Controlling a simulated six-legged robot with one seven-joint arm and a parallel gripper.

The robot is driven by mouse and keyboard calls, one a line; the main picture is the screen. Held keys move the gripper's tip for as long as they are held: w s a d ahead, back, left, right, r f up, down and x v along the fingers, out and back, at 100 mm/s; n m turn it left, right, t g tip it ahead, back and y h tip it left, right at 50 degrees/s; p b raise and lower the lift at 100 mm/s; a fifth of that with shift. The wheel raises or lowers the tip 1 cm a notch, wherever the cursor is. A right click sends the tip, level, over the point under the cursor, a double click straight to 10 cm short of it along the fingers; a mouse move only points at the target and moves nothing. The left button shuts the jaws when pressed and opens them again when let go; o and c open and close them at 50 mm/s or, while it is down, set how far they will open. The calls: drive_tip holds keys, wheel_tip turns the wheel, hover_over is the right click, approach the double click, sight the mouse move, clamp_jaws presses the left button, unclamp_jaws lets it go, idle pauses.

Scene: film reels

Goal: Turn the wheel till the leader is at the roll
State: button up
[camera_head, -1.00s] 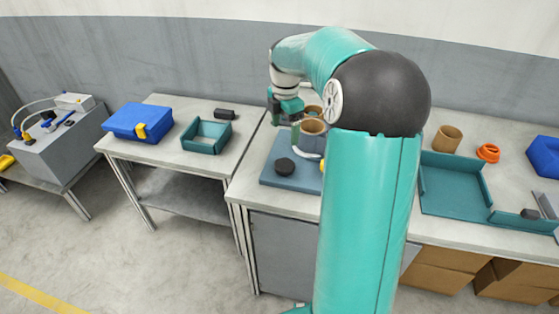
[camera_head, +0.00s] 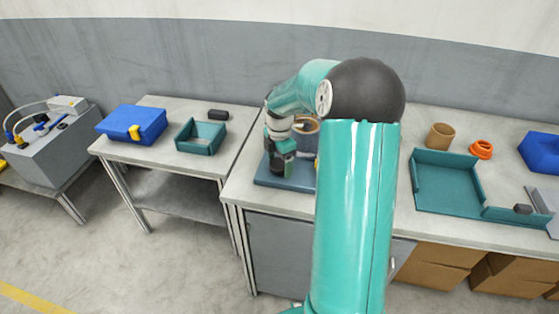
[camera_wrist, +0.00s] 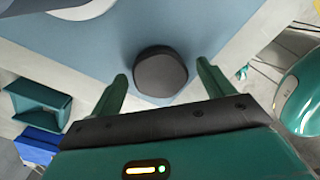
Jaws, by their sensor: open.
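The wheel shows in the wrist view as a dark round knob (camera_wrist: 160,73) on a blue-grey base plate (camera_wrist: 95,38). My gripper (camera_wrist: 162,84) is open, one finger to each side of the knob, with gaps between the fingers and it. In the head view my gripper (camera_head: 281,168) hangs over the base plate (camera_head: 300,183) and hides most of the knob. A brown roll (camera_head: 311,127) stands behind the gripper, partly covered by my arm. I cannot make out the leader.
A teal tray (camera_head: 447,199), a brown ring (camera_head: 441,136) and an orange part (camera_head: 481,149) are to the right on the bench. On the left table are a blue case (camera_head: 120,120), a teal open box (camera_head: 201,137) and a dark block (camera_head: 218,115).

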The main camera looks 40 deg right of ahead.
drive_tip(key=c, duration=1)
drive_tip(key=shift+o, duration=0.2)
